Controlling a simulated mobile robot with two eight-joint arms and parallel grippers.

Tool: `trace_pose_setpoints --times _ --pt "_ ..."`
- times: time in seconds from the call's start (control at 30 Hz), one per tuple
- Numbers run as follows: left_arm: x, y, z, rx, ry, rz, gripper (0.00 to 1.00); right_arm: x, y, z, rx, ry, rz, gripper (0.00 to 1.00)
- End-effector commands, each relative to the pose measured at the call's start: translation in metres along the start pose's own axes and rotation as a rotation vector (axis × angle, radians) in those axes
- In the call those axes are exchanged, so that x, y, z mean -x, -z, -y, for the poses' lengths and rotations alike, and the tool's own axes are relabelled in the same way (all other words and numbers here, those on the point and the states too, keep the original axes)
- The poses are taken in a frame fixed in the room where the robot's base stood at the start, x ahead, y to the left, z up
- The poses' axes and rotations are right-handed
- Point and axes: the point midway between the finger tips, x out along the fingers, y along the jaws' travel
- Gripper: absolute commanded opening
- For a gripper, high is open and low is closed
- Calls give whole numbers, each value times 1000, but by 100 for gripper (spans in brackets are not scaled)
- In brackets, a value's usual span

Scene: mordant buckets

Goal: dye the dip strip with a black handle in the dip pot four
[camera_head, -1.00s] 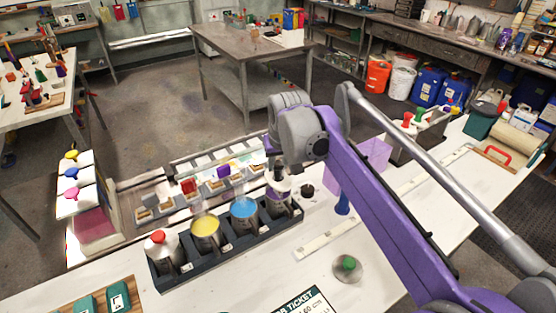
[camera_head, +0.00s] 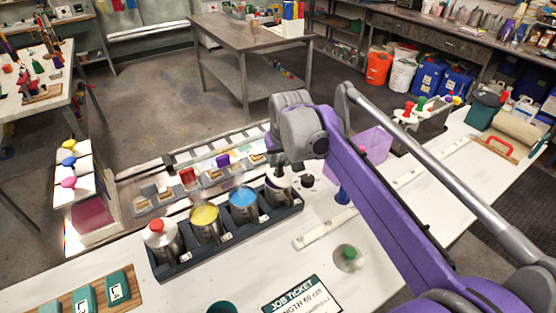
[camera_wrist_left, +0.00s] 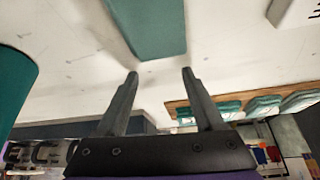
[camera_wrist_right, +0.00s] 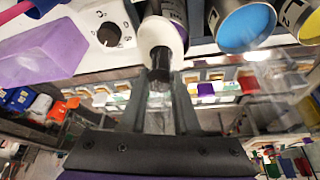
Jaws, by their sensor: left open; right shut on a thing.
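My right gripper (camera_head: 279,166) is shut on the black handle (camera_wrist_right: 160,65) of a dip strip, over the rightmost pot (camera_head: 280,189) of the dark rack (camera_head: 180,268). A white part (camera_wrist_right: 172,33) of the strip shows below the handle in the right wrist view. The gripper and strip hide much of that pot's mouth, so how deep the strip sits cannot be told. Left of it stand the blue pot (camera_head: 243,199), the yellow pot (camera_head: 205,216) and a pot with a red knob on top (camera_head: 157,227). My left gripper (camera_wrist_left: 160,73) is open and empty above the bench, near a teal block (camera_wrist_left: 147,28).
Teal blocks on a wooden board (camera_head: 133,296) are front left.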

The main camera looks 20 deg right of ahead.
Motion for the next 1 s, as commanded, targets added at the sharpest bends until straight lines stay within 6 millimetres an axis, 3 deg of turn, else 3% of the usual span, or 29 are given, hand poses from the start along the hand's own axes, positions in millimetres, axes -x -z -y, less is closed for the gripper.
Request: trace_pose_setpoints --times 1.0 --pt "2 2 0 0 0 -2 69 0 -4 9 0 0 0 0"
